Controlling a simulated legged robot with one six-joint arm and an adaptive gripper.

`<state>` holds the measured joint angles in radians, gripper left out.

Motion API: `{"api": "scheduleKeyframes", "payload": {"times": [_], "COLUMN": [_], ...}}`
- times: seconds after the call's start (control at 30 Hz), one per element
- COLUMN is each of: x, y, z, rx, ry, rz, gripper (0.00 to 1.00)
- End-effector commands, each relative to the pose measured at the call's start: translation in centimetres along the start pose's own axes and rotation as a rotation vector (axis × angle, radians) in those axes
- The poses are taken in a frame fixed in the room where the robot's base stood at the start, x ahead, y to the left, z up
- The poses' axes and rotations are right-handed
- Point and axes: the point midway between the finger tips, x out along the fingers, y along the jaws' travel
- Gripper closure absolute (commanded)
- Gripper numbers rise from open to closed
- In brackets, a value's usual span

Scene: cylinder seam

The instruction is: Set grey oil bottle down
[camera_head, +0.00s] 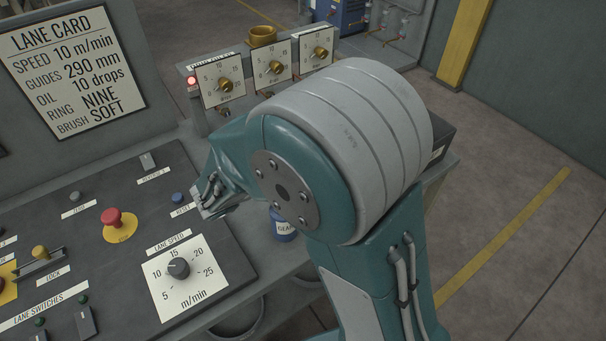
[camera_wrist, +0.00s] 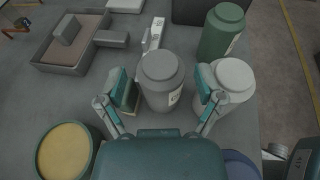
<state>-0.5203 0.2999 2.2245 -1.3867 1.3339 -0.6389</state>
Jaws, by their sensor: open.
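The grey oil bottle (camera_wrist: 161,72) is in the middle of the wrist view. It looks upright, with its round cap towards the camera, and seems to stand on the grey surface. My gripper (camera_wrist: 162,88) is open, with one teal-padded finger on each side of the bottle. A gap shows between each finger and the bottle. In the head view my large teal and grey arm hides the bottle and the fingertips.
A pale bottle (camera_wrist: 234,76) stands close beside my right finger, with a green bottle (camera_wrist: 221,32) behind it. A yellow-topped round container (camera_wrist: 68,154) is at lower left and a tray (camera_wrist: 60,65) at upper left. A blue bottle (camera_head: 283,228) stands by the control panel (camera_head: 115,240).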

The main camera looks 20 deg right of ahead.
Motion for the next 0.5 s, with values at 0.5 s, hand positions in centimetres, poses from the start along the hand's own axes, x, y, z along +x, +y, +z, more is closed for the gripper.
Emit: {"api": "scheduleKeyframes", "payload": {"times": [0.5], "x": [5.6], "y": [0.0], "z": [-1.2], "rx": [0.001], "ry": [0.002], "rz": [0.000], "gripper": [0.14]}}
